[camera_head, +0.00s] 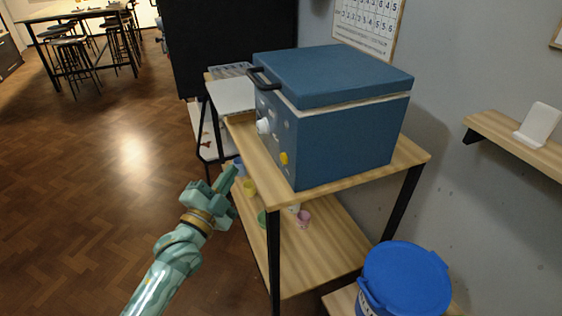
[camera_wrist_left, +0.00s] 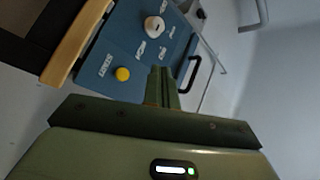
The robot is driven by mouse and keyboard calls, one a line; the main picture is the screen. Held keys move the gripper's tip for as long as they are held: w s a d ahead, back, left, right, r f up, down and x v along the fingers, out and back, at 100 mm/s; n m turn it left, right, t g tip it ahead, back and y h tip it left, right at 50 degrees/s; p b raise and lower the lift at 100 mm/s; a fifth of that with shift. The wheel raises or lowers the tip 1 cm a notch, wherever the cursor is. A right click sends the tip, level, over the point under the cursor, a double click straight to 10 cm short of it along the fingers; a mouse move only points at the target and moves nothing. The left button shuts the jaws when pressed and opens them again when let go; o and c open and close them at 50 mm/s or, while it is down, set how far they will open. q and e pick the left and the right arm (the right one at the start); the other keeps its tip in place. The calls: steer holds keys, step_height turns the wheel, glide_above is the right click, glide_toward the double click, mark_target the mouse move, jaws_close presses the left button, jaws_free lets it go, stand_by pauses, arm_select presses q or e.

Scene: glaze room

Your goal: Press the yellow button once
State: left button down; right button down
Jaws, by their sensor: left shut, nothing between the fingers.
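The yellow button (camera_head: 284,158) is on the front face of a blue kiln-like box (camera_head: 345,137), low and near its right corner. A white knob (camera_head: 263,126) sits on the same face. My left gripper (camera_head: 231,172) is shut and empty, in front of the box and apart from it. In the left wrist view the yellow button (camera_wrist_left: 123,74) shows to the left of the shut fingertips (camera_wrist_left: 162,72), with the white knob (camera_wrist_left: 154,27) beyond it. The button is not covered in either view. My right gripper is not in view.
The box stands on a wooden shelf unit (camera_head: 415,154) with black legs. Small cups, one pink (camera_head: 304,219), stand on its lower shelf. A blue lidded bucket (camera_head: 405,283) is at the lower right. The brown floor (camera_head: 100,190) to the left is open.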

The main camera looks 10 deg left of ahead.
mark_target(284, 159)
arm_select(q)
steer(key=shift+s+d+r, duration=0.1)
